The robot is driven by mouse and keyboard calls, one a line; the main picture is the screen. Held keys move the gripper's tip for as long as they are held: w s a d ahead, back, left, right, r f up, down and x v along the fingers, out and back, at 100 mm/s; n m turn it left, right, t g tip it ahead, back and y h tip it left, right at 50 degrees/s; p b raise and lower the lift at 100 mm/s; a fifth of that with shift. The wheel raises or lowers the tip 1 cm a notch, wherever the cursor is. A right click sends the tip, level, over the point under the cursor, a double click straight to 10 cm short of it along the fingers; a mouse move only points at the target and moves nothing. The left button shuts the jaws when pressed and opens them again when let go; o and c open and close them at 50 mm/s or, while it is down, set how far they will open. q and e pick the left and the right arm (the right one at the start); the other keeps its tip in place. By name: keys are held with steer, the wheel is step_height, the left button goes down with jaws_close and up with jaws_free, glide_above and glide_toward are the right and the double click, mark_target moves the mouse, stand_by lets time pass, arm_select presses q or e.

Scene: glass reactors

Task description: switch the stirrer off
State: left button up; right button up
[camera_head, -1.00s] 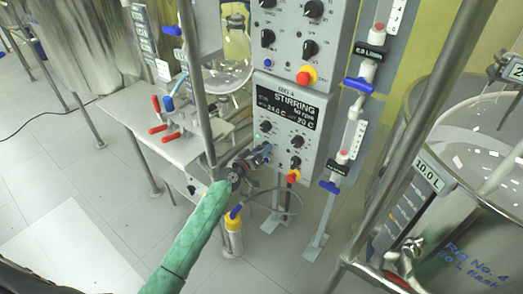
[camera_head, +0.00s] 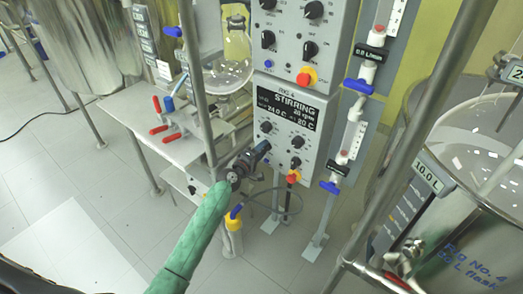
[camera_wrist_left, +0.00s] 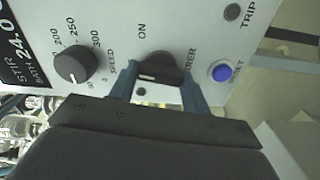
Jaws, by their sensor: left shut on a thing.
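The control box (camera_head: 318,140) has a display (camera_head: 287,106) reading STIRRING with an rpm figure that looks like 20. My left gripper (camera_head: 264,149) is at the lower left of its front, below the display. In the left wrist view, my left gripper (camera_wrist_left: 160,72) is shut on the black stirrer knob (camera_wrist_left: 157,62), with a blue finger on each side of it. The word ON is printed beside the knob, and part of its label is hidden. The speed knob (camera_wrist_left: 76,64) is to the left, clear of the fingers. My right gripper is not in view.
A blue reset button (camera_wrist_left: 221,72) is close to the right finger. A metal post (camera_head: 197,90) stands just left of my gripper. Flow tubes with blue valves (camera_head: 358,86) are right of the box.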

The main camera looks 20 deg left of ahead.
arm_select(q)
steer(key=shift+n, duration=0.7)
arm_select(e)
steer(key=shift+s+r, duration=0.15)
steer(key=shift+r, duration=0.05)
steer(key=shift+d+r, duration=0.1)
arm_select(q)
steer(key=o, duration=1)
steer(key=shift+a, duration=0.1)
steer(key=shift+c, duration=0.2)
steer(key=b+v, duration=0.1)
steer(key=v, duration=0.6)
steer(key=shift+s, duration=0.4)
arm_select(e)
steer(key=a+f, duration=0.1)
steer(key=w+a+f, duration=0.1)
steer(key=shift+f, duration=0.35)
arm_select(q)
steer(key=shift+a, duration=0.1)
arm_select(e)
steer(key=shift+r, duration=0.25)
